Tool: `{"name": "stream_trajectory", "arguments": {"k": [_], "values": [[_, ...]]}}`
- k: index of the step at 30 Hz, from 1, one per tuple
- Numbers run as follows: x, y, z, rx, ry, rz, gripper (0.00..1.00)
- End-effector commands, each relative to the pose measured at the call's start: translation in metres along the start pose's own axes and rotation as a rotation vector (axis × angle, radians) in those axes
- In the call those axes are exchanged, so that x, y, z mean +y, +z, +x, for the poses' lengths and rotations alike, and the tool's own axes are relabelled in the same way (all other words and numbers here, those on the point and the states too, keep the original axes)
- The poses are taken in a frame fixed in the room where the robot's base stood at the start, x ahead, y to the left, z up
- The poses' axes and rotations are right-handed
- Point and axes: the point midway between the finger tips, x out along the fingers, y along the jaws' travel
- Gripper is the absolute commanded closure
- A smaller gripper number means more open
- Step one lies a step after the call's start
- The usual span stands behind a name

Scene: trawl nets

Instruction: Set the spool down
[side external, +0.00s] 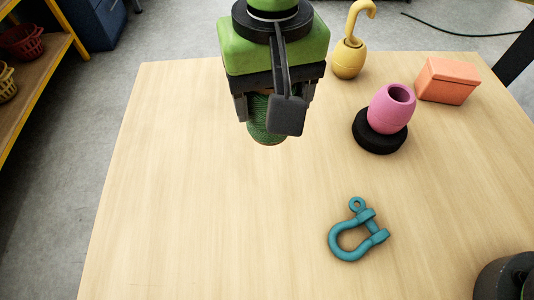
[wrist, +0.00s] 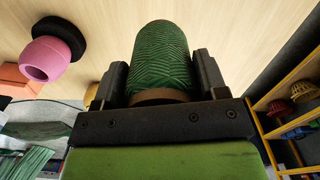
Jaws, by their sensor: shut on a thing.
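The spool is wound with green twine and has brown ends. In the side view the spool (side external: 262,125) hangs under my gripper (side external: 270,108), mostly hidden by the wrist camera and the fingers. In the wrist view the spool (wrist: 160,60) sits between the two dark fingers of my gripper (wrist: 161,80), which is shut on it. One brown end faces the palm. The spool appears to be held above the wooden table (side external: 190,220), but the height of the gap is hard to judge.
A teal shackle (side external: 352,235) lies at the front right. A pink pot (side external: 391,108) sits on a black disc (side external: 378,140). A yellow float with a hook (side external: 348,60) and an orange box (side external: 447,82) stand at the back right. The table's left and middle are clear.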

Motion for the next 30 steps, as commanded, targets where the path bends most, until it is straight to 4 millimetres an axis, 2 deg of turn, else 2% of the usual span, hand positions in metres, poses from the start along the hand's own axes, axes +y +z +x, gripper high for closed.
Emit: {"name": "stream_trajectory", "arguments": {"k": [9,16,21,30], "values": [[-0.005,0.004,0.055,-0.002,0.002,-0.008,0.61],[-0.005,0.004,0.075,-0.001,0.001,-0.008,0.61],[-0.005,0.004,0.099,0.0,0.0,-0.009,0.61],[-0.005,0.003,0.102,0.002,-0.002,-0.008,0.61]]}}
